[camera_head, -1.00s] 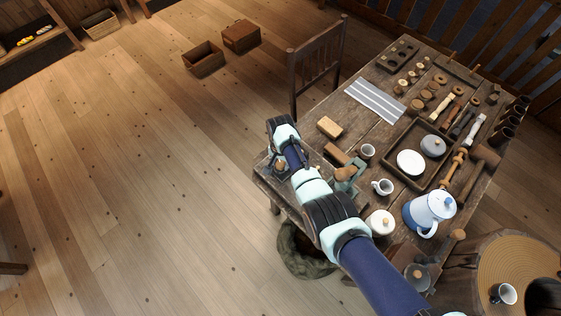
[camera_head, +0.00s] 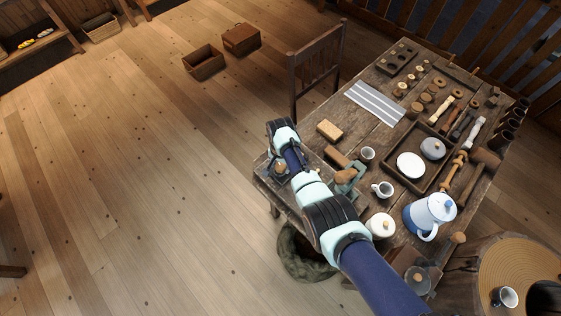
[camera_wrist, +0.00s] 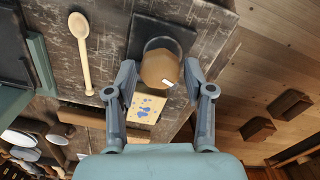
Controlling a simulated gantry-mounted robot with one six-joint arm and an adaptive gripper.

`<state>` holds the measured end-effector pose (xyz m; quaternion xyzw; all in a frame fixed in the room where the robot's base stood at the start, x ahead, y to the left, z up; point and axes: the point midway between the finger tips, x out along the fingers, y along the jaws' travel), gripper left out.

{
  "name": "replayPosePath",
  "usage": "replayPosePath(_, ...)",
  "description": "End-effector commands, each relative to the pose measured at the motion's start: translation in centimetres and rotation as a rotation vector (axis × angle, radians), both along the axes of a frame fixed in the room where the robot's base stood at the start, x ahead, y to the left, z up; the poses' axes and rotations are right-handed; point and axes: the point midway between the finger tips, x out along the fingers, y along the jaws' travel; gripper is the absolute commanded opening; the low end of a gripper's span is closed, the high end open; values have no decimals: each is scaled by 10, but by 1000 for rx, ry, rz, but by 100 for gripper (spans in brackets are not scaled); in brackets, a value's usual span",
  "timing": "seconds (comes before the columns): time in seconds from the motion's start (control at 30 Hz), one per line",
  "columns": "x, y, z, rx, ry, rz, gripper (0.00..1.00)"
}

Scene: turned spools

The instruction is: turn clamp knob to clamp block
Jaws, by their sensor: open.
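A round, faceted wooden knob (camera_wrist: 159,68) with a small white mark stands over a dark square plate (camera_wrist: 150,29) in the wrist view. My gripper (camera_wrist: 159,78) is open, with one finger on each side of the knob. Small gaps seem to show beside it; I cannot tell whether either finger touches. In the head view the knob (camera_head: 281,168) shows small and brown at the table's near-left corner, below the end of my arm. A grey-green fixture (camera_head: 352,172) with a brown wooden piece (camera_head: 345,177) stands to its right. I cannot tell which block the clamp bears on.
A wooden spoon (camera_wrist: 82,50) and a pale block with blue spots (camera_wrist: 147,107) lie near the knob in the wrist view. The wooden table (camera_head: 383,133) holds cups, a white-blue pot (camera_head: 428,214) and a tray (camera_head: 392,168). A chair (camera_head: 316,65) stands behind; open floor lies left.

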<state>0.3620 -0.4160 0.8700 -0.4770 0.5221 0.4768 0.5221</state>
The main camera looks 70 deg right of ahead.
Motion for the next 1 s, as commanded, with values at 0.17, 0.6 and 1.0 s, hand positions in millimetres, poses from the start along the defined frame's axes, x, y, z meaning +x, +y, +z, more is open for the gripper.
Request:
replayPosePath(0.17, 0, 0, 24, -3, -3, 0, 53)
replayPosePath(0.6, 0, 0, 114, 0, 0, 0, 53)
replayPosePath(1.0, 0, 0, 118, 0, 0, 0, 53)
